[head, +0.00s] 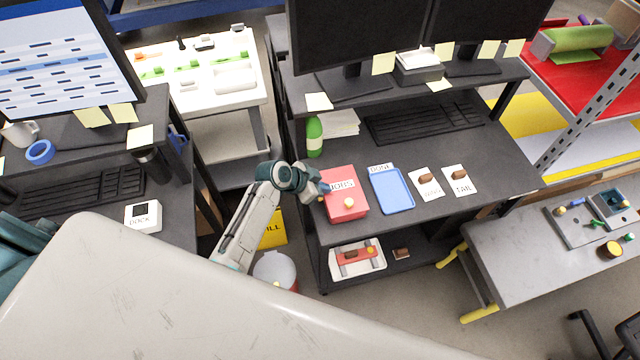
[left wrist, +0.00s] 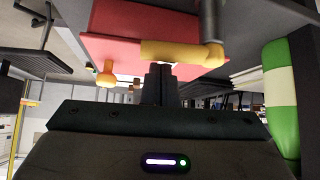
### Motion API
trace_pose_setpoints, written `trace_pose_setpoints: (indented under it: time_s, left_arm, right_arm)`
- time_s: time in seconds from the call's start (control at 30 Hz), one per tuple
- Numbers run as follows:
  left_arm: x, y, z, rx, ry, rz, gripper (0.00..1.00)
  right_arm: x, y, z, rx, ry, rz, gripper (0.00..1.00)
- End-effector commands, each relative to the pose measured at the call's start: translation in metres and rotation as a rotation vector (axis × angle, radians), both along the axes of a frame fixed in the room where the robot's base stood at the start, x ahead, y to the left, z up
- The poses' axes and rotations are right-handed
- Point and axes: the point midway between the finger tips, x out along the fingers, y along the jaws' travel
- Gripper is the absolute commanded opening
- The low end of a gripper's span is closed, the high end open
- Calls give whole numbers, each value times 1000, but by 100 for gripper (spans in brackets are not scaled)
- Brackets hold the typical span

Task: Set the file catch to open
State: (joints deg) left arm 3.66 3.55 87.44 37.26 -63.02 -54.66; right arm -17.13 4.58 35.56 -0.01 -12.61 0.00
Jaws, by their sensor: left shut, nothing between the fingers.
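The red file box (head: 345,181) labelled JOBS stands on the black desk, and a yellow knob (head: 349,203) shows on it. The left wrist view shows the red box (left wrist: 135,22) at the top, with a yellow-orange lever (left wrist: 180,51) and a separate yellow-orange knob (left wrist: 105,76) along its edge. I cannot tell the catch's setting. My left gripper (head: 324,189) is at the box's left side. Its fingers (left wrist: 160,80) are shut and empty, close below the lever; whether they touch it is unclear. My right gripper is not in view.
A blue DONE tray (head: 391,203), a WING card (head: 426,190) and a TAIL card (head: 459,186) lie right of the box. Monitors and a keyboard (head: 424,120) are farther back. A lower shelf holds a white tray (head: 357,269).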

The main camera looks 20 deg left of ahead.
Motion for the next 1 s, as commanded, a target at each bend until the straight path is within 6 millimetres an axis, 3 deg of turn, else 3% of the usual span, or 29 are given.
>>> trace_pose_setpoints:
  time_s: [0.43, 0.7, 1.0]
  left_arm:
    - [-6, 6, -2, 0, 0, 1, 0]
    - [-14, 16, -7, 1, 1, -90, 0]
    - [-14, 16, -4, 0, 2, -97, 0]
  right_arm:
    - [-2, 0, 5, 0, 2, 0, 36]
    - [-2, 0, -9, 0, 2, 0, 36]
    - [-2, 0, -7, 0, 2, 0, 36]
